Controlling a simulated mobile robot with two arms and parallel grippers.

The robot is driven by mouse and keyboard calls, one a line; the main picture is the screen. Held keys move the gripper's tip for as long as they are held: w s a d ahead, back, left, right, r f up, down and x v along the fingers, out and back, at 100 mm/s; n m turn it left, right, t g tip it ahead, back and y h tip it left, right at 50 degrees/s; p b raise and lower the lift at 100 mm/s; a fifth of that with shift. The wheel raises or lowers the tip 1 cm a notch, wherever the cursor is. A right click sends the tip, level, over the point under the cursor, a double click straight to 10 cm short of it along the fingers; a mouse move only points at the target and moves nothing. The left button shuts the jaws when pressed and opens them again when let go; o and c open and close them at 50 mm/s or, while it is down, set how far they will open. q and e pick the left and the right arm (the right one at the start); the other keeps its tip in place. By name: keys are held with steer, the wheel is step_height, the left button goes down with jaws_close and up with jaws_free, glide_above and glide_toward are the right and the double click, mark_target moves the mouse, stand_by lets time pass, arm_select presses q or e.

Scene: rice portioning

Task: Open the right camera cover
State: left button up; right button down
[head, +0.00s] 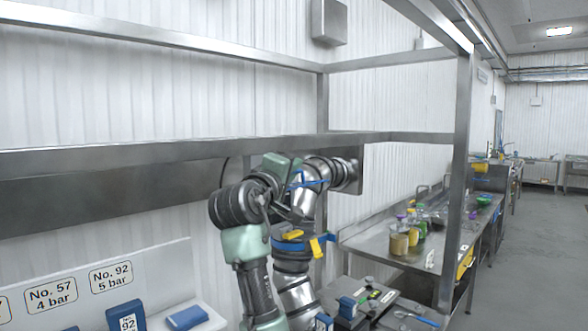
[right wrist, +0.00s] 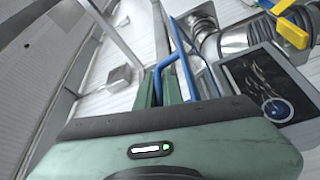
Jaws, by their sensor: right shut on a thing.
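My right gripper (head: 294,188) is up beside the steel pipework, below the shelf rail. In the right wrist view its two green fingers (right wrist: 166,94) are shut on a thin bent blue bar (right wrist: 172,58). The blue bar also shows in the head view (head: 312,183). I cannot make out the outline of the camera cover, or whether this bar belongs to it. A dark square panel (right wrist: 285,75) with a round blue-rimmed mark is right of the fingers in the wrist view. My left gripper is not in view.
Steel pipework (right wrist: 230,40) with a yellow lever (right wrist: 292,32) is close to the right of the gripper. A steel shelf frame (head: 458,150) stands around the arm. A bench (head: 385,243) with jars (head: 399,240) is at right. Blue boxes (head: 187,318) are at lower left.

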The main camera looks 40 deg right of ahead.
steer(key=shift+w+f, duration=0.1)
steer(key=c, duration=1.8)
jaws_free()
steer(key=shift+a, duration=0.1)
steer(key=shift+a, duration=0.1)
steer(key=s+a, duration=0.2)
steer(key=a, duration=0.2)
steer(key=s+a+r, duration=0.1)
steer(key=a, duration=0.3)
steer(key=s+a+r, duration=0.1)
steer(key=s+a, duration=0.1)
steer(key=a, duration=0.2)
steer(key=shift+s, duration=0.35)
steer(key=shift+p, duration=0.3)
